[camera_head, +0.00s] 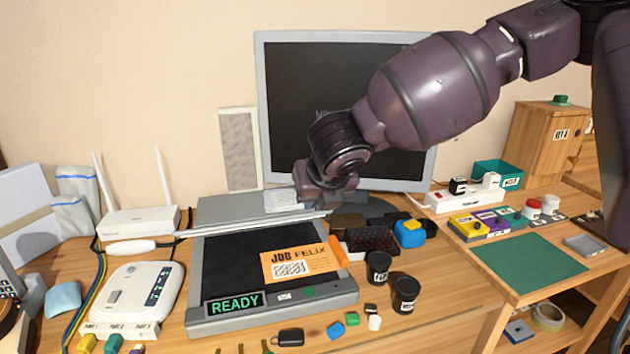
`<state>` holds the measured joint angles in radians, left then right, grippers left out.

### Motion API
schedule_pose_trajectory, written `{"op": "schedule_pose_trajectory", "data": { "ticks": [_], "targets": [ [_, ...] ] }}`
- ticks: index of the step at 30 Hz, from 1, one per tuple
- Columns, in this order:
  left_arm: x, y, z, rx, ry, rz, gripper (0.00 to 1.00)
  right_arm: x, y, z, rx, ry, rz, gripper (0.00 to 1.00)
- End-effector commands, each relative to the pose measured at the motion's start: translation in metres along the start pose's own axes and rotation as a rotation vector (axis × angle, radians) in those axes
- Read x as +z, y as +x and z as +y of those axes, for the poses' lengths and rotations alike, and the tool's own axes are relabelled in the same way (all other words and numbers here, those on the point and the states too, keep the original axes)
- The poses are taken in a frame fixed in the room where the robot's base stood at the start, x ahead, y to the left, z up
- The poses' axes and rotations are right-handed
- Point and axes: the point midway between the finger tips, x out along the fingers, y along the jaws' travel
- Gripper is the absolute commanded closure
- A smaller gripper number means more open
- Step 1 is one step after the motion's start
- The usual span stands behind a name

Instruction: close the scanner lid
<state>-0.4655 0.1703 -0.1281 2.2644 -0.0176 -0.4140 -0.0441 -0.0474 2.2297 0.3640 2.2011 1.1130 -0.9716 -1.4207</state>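The scanner (207,260) sits on the desk with its dark bed exposed. An orange JOB FELIX sheet (322,258) lies on the right part of the bed, and a READY display is on its front edge. The grey scanner lid (235,208) appears open behind the bed, with a pale bar along its near edge. My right gripper (322,195) points down at the right end of the lid. Its fingers are dark and partly hidden, so contact and opening are unclear. My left gripper is not in view.
A monitor (290,90) stands behind the scanner, partly covered by my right arm. A white router (138,222) and a white box (132,295) are at left. Black cups (406,293) and a blue-yellow item (409,234) stand close right. Small items lie in front.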

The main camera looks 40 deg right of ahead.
Motion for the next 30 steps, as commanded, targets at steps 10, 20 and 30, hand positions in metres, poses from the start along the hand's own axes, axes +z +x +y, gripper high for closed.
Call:
{"op": "schedule_pose_trajectory", "data": {
  "ticks": [10,20,30],
  "targets": [
    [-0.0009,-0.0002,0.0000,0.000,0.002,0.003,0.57,-0.0085,0.0025,-0.0006,-0.001,0.000,0.007,1.00],
    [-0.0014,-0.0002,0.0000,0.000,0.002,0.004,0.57,-0.0077,0.0023,-0.0005,-0.001,0.000,0.005,0.53],
    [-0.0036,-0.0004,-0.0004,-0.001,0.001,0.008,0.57,-0.0059,-0.0008,-0.0002,0.000,0.000,0.001,0.49]
  ]
}}
